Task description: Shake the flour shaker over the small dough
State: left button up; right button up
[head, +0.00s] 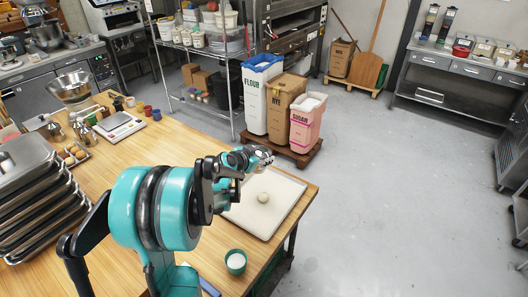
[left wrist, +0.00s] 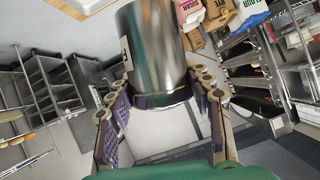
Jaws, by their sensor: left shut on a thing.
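My left gripper (head: 257,157) is shut on the flour shaker (left wrist: 156,45), a shiny metal cylinder with a pale label at its side. In the left wrist view it sits between the two fingers of the gripper (left wrist: 158,92). In the head view the shaker is hard to tell apart from the gripper. The small dough (head: 263,197) is a pale round ball on a white board (head: 284,205) near the table's right corner. The gripper is held up above the far side of the board. Whether flour lies on the dough is too small to tell. My right gripper is out of view.
A green cup with white contents (head: 236,262) stands on the wooden table (head: 165,150) in front of the board. A scale (head: 119,127), metal bowl (head: 70,87) and stacked trays (head: 40,205) are at the left. Flour, rye and sugar bins (head: 283,103) stand beyond the table.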

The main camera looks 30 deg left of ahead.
pick_arm(q)
notch_tip(320, 180, down, 2)
jog(key=shift+m+g+y, duration=0.7)
jog(key=shift+m+y, duration=0.3)
jog(key=shift+y, duration=0.1)
jog(key=shift+s+a+f+m+g+y, duration=0.1)
jog(key=shift+a+f+m+g+y, duration=0.15)
jog(key=shift+f+m+g+y, duration=0.45)
notch_tip(320, 180, down, 6)
jog(key=m+y+b, duration=0.1)
jog(key=b, duration=0.1)
jog(key=m+y+b, duration=0.1)
jog(key=y, duration=0.1)
jog(key=m+y+b, duration=0.2)
jog(key=shift+a+f+g+b, duration=0.15)
jog(key=shift+f+g+b, duration=0.15)
jog(key=shift+g, duration=0.1)
notch_tip(320, 180, down, 4)
jog(key=m+y+b, duration=0.1)
jog(key=b, duration=0.2)
jog(key=m+y+b, duration=0.1)
jog(key=b, duration=0.2)
jog(key=m+y+b, duration=0.1)
jog(key=y+b, duration=0.1)
jog(key=b, duration=0.1)
jog(key=shift+f+m, duration=0.25)
jog(key=shift+m, duration=0.05)
jog(key=shift+f+m+y+b, duration=0.15)
jog(key=shift+m+y+b, duration=0.3)
jog(key=shift+b, duration=0.35)
